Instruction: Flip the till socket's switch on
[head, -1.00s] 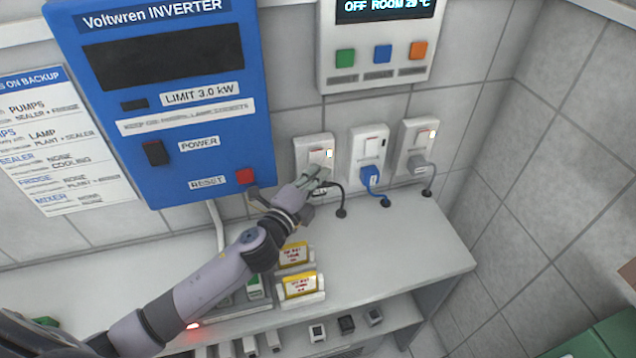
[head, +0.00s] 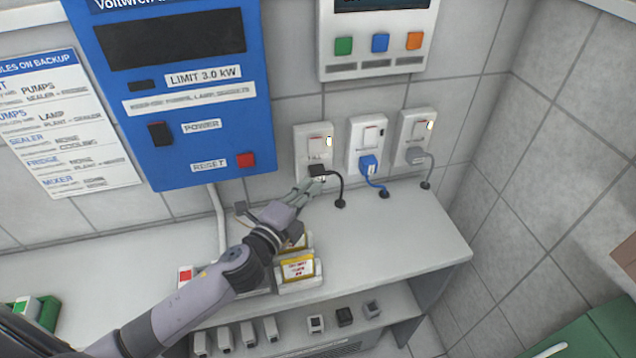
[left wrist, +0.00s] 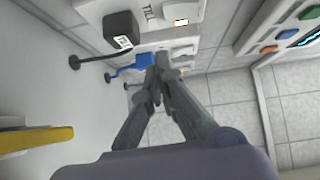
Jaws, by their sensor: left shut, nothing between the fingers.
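The till socket (head: 313,148) is the leftmost of the wall sockets. It has a pale rocker switch (head: 316,143), a lit indicator (head: 329,141) and a black plug (head: 317,170) in it. In the left wrist view the black plug (left wrist: 121,30) shows beside the TILL label (left wrist: 149,13), with the lit indicator (left wrist: 181,22). My left gripper (head: 311,186) is shut and empty, just below the till socket and near its plug. It also shows in the left wrist view (left wrist: 158,64). My right gripper is not in view.
To the right are a socket with a blue plug (head: 368,166), its indicator dark, and one with a grey plug (head: 414,155), lit. A blue inverter (head: 190,130) hangs left and a control panel (head: 376,62) above. The counter's right part (head: 400,235) is clear.

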